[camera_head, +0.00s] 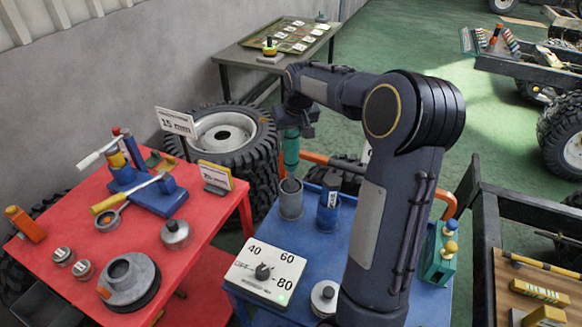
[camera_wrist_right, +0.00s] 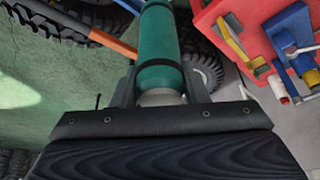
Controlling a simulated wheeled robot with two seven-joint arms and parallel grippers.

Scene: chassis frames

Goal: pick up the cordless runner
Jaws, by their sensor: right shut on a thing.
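The cordless runner, a green cylindrical tool (camera_head: 291,150), is upright over the blue cart. Its lower end is at the mouth of a grey round holder (camera_head: 291,203); I cannot tell whether its tip is inside. My right gripper (camera_head: 293,128) is shut around the upper part of the tool. In the right wrist view the green body (camera_wrist_right: 160,62) with dark bands lies between the fingers of my right gripper (camera_wrist_right: 160,92). My left gripper is not in view.
A blue holder (camera_head: 328,208) stands close right of the grey one. The blue cart (camera_head: 310,240) also carries a dial box (camera_head: 265,268) and a green block (camera_head: 438,258). A red table (camera_head: 150,228) with tools is at left, with tyres (camera_head: 222,138) behind.

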